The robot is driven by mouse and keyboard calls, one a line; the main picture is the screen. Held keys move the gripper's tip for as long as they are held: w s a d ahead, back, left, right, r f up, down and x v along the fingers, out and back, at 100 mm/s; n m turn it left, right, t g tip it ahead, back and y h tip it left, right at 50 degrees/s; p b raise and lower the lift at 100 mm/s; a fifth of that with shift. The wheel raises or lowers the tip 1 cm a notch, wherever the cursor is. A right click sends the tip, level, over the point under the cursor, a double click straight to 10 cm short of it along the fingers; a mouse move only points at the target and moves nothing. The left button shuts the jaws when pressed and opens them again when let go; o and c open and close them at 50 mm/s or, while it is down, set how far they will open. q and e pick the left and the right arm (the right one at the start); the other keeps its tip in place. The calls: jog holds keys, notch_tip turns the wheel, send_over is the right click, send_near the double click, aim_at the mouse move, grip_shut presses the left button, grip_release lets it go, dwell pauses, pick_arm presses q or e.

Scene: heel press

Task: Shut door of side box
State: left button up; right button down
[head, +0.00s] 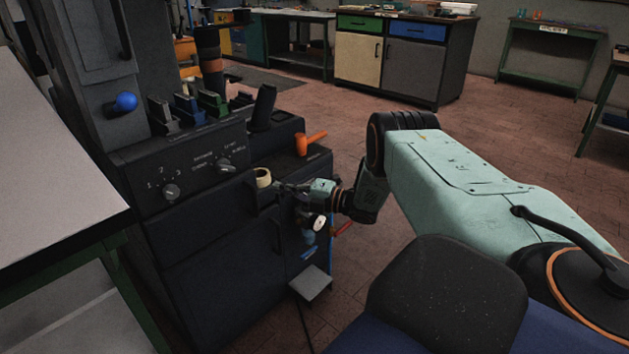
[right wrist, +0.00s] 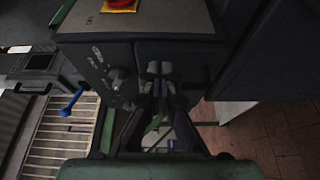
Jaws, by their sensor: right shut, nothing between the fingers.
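The dark press cabinet (head: 215,265) stands at left centre in the head view. I cannot tell for sure which panel is the side box door, or whether it is ajar. My right gripper (head: 283,187) is shut and empty. It reaches left to the cabinet's upper right front, close to a cream roll (head: 263,178). I cannot tell if it touches. My left gripper is not in view.
A round gauge (head: 318,222) and a grey pedal (head: 311,283) are below my gripper. A grey table (head: 55,190) stands at left. In the right wrist view, a red button (right wrist: 121,3) tops the box.

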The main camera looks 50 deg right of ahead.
jog(key=s+d+b, duration=0.1)
jog(key=d, duration=0.7)
jog(key=shift+f, duration=0.25)
jog(key=shift+s+d+r, duration=0.1)
jog(key=shift+s, duration=0.15)
